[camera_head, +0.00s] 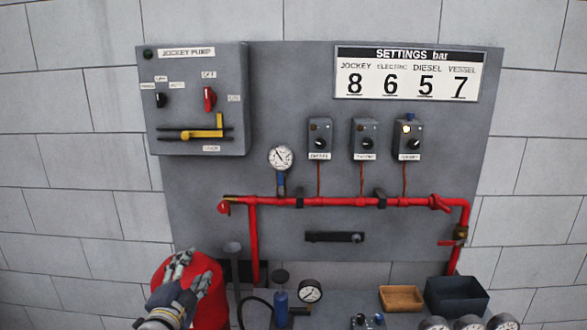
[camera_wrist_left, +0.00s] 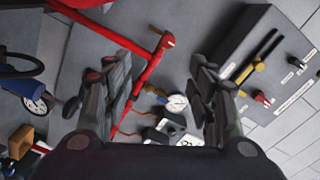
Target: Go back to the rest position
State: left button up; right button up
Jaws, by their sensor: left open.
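My left gripper (camera_head: 187,268) shows at the lower left of the head view, in front of the red vessel (camera_head: 207,283) and partly covering it. In the left wrist view its two fingers (camera_wrist_left: 163,80) are spread apart with nothing between them. Behind the gap stand the panel, the red pipe (camera_wrist_left: 150,68) and a gauge (camera_wrist_left: 176,102). The grey jockey pump box (camera_head: 197,100), with a red switch and yellow lever, is above the gripper and apart from it. My right gripper is in neither view.
The settings board (camera_head: 405,74) reads 8, 6, 5, 7. Red piping (camera_head: 330,201) crosses the panel below a gauge (camera_head: 280,157) and three switch boxes (camera_head: 365,138). A brown tray (camera_head: 401,298), a dark bin (camera_head: 457,294) and a loose gauge (camera_head: 310,291) are at lower right.

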pick_arm(q)
jog(key=s+a+f+n+g, duration=0.1)
jog(key=s+a+f+g, duration=0.1)
jog(key=f, duration=0.9)
jog(key=s+a+f+n+g+y, duration=0.1)
jog(key=s+f+n+g, duration=0.15)
jog(key=f, duration=0.85)
jog(key=s+a+f+n+g, duration=0.1)
jog(key=s+a+f+g, duration=0.1)
jog(key=f, duration=1)
jog(key=s+f+n+g, duration=0.1)
jog(key=s+f+g, duration=0.1)
jog(key=s+f, duration=0.7)
jog(key=s+d+f+n+g, duration=0.25)
jog(key=s+f+g, duration=0.25)
jog(key=s+f, duration=1.3)
jog(key=s+d+f+n+g, duration=0.1)
jog(key=s+f, duration=0.1)
jog(key=s, duration=1)
jog(key=s+d+f+n+g, duration=0.1)
jog(key=s+f+g, duration=0.1)
jog(key=s, duration=1)
jog(key=shift+d+f+n+h, duration=0.3)
jog(key=shift+d+f, duration=0.05)
jog(key=shift+o, duration=0.2)
